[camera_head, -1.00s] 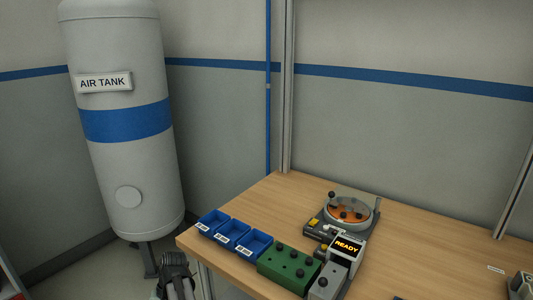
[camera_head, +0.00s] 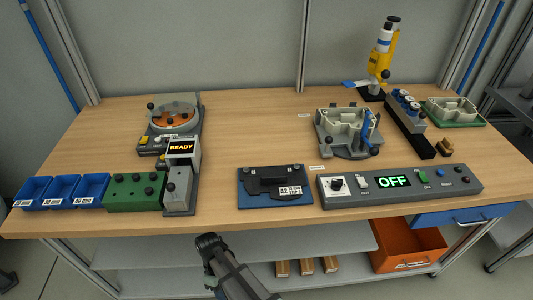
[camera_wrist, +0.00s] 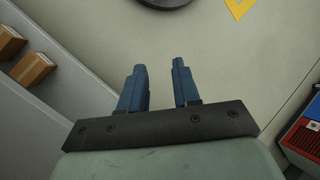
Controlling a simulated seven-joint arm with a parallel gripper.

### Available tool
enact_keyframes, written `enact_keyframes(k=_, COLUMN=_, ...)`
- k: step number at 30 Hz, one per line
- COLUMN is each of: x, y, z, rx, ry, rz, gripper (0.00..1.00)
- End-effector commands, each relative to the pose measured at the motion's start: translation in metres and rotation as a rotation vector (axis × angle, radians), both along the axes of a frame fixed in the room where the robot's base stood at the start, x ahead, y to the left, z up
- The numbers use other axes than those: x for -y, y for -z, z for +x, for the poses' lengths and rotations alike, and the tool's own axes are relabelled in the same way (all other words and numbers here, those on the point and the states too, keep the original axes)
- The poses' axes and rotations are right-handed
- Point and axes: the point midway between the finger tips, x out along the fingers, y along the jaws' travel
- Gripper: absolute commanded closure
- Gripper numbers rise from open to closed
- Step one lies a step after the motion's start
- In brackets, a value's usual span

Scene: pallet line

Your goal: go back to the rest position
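My gripper (camera_wrist: 159,68) shows in the wrist view with its two blue fingers apart and nothing between them. It points toward the pale floor (camera_wrist: 225,70), clear of any object. In the head view a dark grey part of my arm stands at the bottom, in front of the workbench (camera_head: 255,120). The fingers cannot be made out there.
Cardboard boxes (camera_wrist: 33,68) lie on a shelf left of my gripper. An orange bin (camera_head: 408,250) stands below the bench at right. The bench carries blue bins (camera_head: 60,192), a control panel (camera_head: 400,187) reading OFF and a fixture (camera_head: 345,130).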

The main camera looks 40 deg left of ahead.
Motion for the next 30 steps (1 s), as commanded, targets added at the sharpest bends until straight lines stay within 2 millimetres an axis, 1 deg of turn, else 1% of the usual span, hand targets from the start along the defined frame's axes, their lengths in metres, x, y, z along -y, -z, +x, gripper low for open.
enact_keyframes(k=1, x=0.014, y=0.006, z=0.017, rx=0.008, ry=0.047, rz=-0.005, gripper=0.68)
enact_keyframes(k=6, x=0.052, y=0.024, z=0.061, rx=0.032, ry=0.185, rz=-0.023, gripper=0.68)
enact_keyframes(k=11, x=0.092, y=0.04, z=0.096, rx=0.053, ry=0.314, rz=-0.043, gripper=0.68)
enact_keyframes(k=15, x=0.129, y=0.053, z=0.122, rx=0.07, ry=0.427, rz=-0.062, gripper=0.68)
enact_keyframes(k=17, x=0.145, y=0.057, z=0.132, rx=0.077, ry=0.475, rz=-0.07, gripper=0.68)
enact_keyframes(k=21, x=0.184, y=0.069, z=0.151, rx=0.093, ry=0.587, rz=-0.09, gripper=0.68)
enact_keyframes(k=25, x=0.22, y=0.078, z=0.164, rx=0.108, ry=0.689, rz=-0.11, gripper=0.68)
enact_keyframes(k=30, x=0.268, y=0.09, z=0.175, rx=0.123, ry=0.823, rz=-0.138, gripper=0.68)
